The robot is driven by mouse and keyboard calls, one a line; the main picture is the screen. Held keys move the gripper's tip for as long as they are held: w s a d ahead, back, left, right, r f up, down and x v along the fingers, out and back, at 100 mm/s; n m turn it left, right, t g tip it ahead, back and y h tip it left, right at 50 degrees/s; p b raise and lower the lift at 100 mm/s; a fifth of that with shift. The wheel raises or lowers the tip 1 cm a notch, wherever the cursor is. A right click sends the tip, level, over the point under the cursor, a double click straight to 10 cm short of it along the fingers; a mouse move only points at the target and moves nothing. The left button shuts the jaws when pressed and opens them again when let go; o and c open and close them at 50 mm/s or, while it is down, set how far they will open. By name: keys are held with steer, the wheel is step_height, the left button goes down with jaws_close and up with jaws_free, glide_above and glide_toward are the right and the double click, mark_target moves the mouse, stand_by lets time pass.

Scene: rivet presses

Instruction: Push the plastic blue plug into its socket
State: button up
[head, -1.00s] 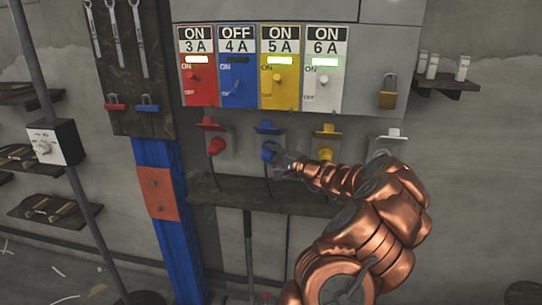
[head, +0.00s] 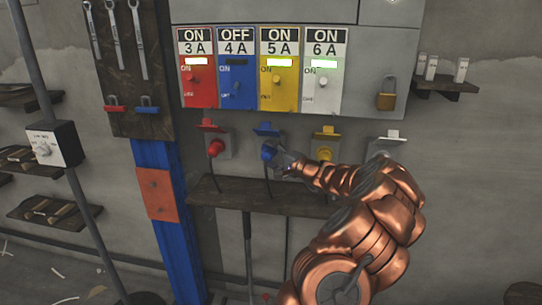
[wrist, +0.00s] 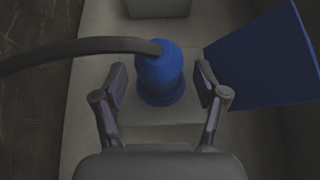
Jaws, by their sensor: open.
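The blue plug (head: 267,152) is at the blue-lidded socket under the 4A panel, with its dark cord hanging down. The wrist view shows the plug (wrist: 160,75) upright in the picture, with the cord leaving its top to the left. The socket's blue lid (head: 267,129) is raised; it also shows in the wrist view (wrist: 262,60). My gripper (head: 281,158) is at the plug from the right. In the wrist view its open fingers (wrist: 160,88) stand on both sides of the plug, with gaps. How deep the plug sits is hidden.
The red plug (head: 216,147) is to the left and the yellow plug (head: 324,154) to the right, near my arm. A wooden shelf (head: 225,193) runs below the sockets. The blue 4A switch panel (head: 237,85) above reads OFF.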

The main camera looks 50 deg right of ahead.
steer(key=shift+s, duration=0.1)
steer(key=s, duration=1.2)
steer(key=shift+d, duration=0.2)
steer(key=shift+w, duration=0.1)
